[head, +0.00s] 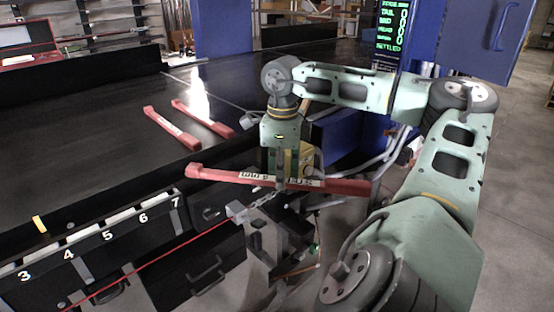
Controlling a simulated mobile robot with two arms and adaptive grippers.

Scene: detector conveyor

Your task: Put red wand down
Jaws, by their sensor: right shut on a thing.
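A red wand (222,176) with a white label along it is held nearly level in the middle of the head view. My right gripper (280,183) points down and is shut on the wand near its middle. The wand's left end reaches over the edge by the slot marked 7. Two more red wands lie apart on the black conveyor, one nearer (171,128) and one farther (203,118). My left gripper is not in view.
A black rack with numbered slots (122,222) runs along the lower left, with a red cord in front. The dark conveyor surface (90,145) has bare room left of the loose wands. A blue cabinet with a green-lettered display (394,28) stands behind my right arm.

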